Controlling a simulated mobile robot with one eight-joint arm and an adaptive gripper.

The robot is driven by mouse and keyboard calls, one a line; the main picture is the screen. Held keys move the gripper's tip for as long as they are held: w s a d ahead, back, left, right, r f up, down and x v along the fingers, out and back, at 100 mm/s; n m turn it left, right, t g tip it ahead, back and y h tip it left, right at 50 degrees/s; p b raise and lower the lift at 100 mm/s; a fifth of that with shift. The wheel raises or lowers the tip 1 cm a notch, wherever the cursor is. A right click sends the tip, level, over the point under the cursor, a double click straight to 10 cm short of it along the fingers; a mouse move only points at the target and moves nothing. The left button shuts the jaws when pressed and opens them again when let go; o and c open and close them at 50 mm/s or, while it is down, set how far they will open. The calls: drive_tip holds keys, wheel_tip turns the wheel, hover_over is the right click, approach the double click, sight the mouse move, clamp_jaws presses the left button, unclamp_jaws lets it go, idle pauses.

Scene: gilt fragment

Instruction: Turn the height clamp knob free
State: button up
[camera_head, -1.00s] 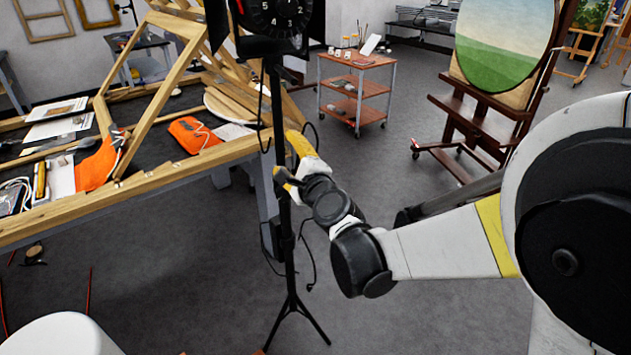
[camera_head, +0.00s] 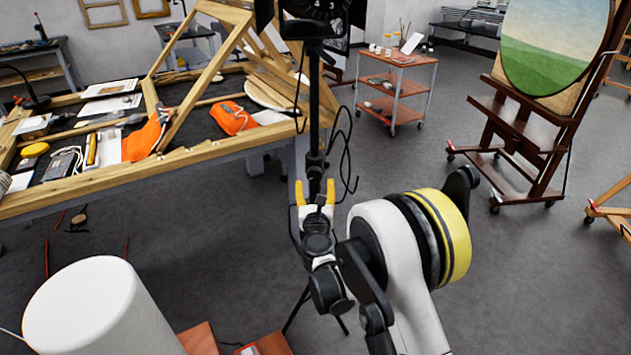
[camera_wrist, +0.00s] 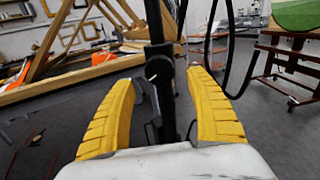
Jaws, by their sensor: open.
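A black lamp stand (camera_head: 314,98) rises in the middle of the head view, with a lamp head (camera_head: 312,10) on top. A thicker clamp collar (camera_head: 315,160) sits on its pole and also shows in the wrist view (camera_wrist: 158,62). I cannot clearly make out the knob; it is small and dark against the collar. My gripper (camera_head: 315,193) has yellow fingers and is open just below the collar in the head view. In the wrist view the pole stands between the spread fingers of my gripper (camera_wrist: 160,80), with gaps on both sides and nothing gripped.
A black cable (camera_head: 347,155) loops right of the pole. A wooden-framed worktable (camera_head: 150,175) with an orange cloth (camera_head: 145,138) and tools stands at left. A red-shelved trolley (camera_head: 392,85) and an easel (camera_head: 535,125) stand behind at right. Grey floor between them is open.

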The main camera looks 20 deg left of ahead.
sight(315, 178)
drive_tip(key=shift+b+x, duration=0.35)
drive_tip(key=shift+x, duration=1.8)
drive_tip(key=c, duration=1.2)
